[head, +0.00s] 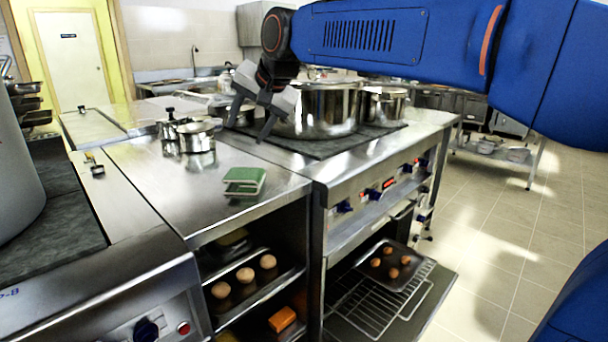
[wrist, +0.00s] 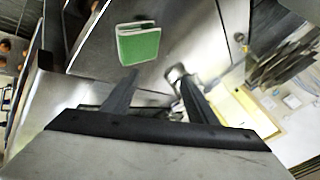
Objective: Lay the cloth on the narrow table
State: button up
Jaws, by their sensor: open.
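A folded green cloth (head: 245,178) with pale edges lies on a narrow steel-topped counter (head: 165,185) between two stove units, near its right front corner. I cannot tell for sure whether this counter is the narrow table. My gripper (head: 248,130) is open and empty, above and behind the cloth, apart from it, with its fingers pointing down. In the wrist view the cloth (wrist: 139,46) lies beyond the tips of my open gripper (wrist: 158,75), up and to the left of centre.
Small steel pots (head: 196,137) stand behind the cloth. A large stockpot (head: 325,108) stands on the right stove. Below, an oven is open with a tray of buns (head: 390,262), and a shelf holds more buns (head: 245,275). Tiled floor (head: 500,220) is clear at right.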

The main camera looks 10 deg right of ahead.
jog(key=s+d+f+n+h, duration=0.1)
jog(key=s+d+f, duration=0.55)
jog(key=d, duration=0.25)
jog(key=s+d+f+n+h, duration=0.1)
jog(key=s+d+f, duration=0.4)
jog(key=s+d, duration=0.25)
jog(key=s+d+f+n+g+h, duration=0.1)
jog(key=s+d+f, duration=0.4)
jog(key=s+f, duration=0.3)
jog(key=s+d+f+n+g+h, duration=0.1)
jog(key=s+d+f, duration=0.5)
jog(key=s+f, duration=0.3)
jog(key=shift+s+f, duration=0.3)
jog(key=shift+s, duration=0.65)
